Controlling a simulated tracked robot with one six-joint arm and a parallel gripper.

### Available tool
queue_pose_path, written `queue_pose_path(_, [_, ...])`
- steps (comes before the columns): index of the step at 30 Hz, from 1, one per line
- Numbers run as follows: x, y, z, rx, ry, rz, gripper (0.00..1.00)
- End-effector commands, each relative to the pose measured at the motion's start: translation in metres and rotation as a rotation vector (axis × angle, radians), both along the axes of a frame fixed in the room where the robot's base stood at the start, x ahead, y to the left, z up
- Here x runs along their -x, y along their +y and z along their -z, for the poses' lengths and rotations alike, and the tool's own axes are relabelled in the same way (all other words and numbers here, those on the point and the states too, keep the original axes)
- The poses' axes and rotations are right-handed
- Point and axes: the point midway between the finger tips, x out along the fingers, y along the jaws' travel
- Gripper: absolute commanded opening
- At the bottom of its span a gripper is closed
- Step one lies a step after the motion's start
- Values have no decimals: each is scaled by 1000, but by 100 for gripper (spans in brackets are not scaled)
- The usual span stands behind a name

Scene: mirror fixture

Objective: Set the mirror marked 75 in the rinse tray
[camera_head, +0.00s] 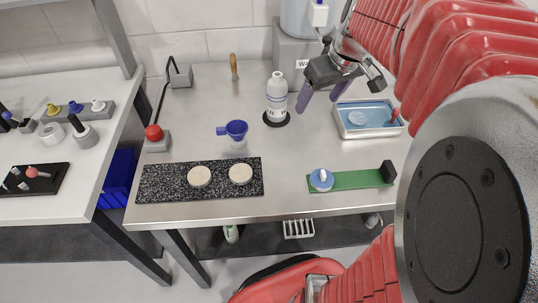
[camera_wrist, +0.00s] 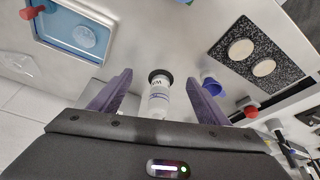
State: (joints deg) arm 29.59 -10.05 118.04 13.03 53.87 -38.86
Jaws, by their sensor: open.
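The rinse tray (camera_head: 338,121) is a metal tray with blue liquid at the right of the steel bench; it also shows at the top left of the wrist view (camera_wrist: 40,46). A pale round disc (camera_head: 358,118) lies in it, also in the wrist view (camera_wrist: 84,36). Two cream discs (camera_head: 199,176) (camera_head: 240,173) lie on the black speckled slab (camera_head: 153,182). I cannot read the mark 75 on any disc. My gripper (camera_head: 321,97) is open and empty, left of the tray and above the bench. Its purple fingers (camera_wrist: 158,75) stand wide apart in the wrist view.
A white bottle (camera_head: 277,90) stands on a black ring close to my gripper, and a blue funnel (camera_head: 236,130) is left of it. A green rail (camera_head: 347,181) with a blue round piece (camera_head: 321,180) lies in front. A red-knobbed lever (camera_head: 153,132) stands left.

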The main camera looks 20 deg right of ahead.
Motion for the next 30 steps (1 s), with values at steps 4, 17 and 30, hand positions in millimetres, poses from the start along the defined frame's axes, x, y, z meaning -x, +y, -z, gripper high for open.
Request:
queue_pose_path(4, [19,48,-7,7,-13,1,70])
queue_pose_path(17, [90,147,-1,-1,-74,30,70])
queue_pose_path(30, [131,180,15,-22,-117,53,70])
